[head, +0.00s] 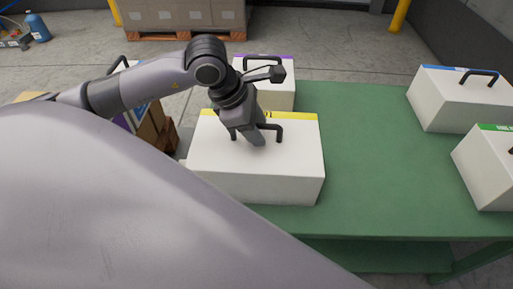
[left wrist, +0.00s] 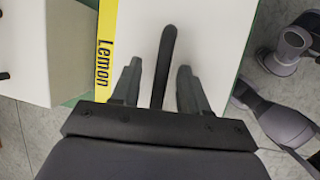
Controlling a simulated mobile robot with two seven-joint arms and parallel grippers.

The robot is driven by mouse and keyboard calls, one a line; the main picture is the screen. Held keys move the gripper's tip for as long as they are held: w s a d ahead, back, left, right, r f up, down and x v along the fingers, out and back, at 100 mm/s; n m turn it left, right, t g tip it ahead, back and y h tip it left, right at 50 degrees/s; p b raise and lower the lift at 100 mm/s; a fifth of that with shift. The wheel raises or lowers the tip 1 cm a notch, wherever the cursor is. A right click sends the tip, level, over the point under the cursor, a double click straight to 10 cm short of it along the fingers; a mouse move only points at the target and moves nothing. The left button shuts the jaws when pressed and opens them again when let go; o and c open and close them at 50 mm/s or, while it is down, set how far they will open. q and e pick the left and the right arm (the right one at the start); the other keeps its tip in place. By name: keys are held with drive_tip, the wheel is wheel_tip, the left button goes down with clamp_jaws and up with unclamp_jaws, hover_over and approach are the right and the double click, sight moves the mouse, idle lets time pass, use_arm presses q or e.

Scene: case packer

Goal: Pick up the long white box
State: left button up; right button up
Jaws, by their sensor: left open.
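A long white box (head: 255,170) with a yellow strip along its far top edge sits on the green table, at the near left. In the left wrist view its yellow strip reads "Lemon" (left wrist: 105,62), and its black handle (left wrist: 166,55) rises from the top. My left gripper (head: 256,138) is over the box top at the handle. In the left wrist view the left gripper (left wrist: 157,88) is open, with one finger on each side of the handle and a gap to each. The right gripper does not show.
The green table (head: 370,165) is clear in the middle. A white box with a purple strip (head: 275,92) stands behind. White boxes with a blue strip (head: 462,100) and a green strip (head: 490,165) stand at right. Stacked cartons (head: 185,15) are on a pallet beyond.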

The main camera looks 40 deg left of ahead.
use_arm(q)
clamp_jaws()
idle(1.4)
drive_tip(key=shift+w+r, duration=0.15)
drive_tip(key=shift+r, duration=0.05)
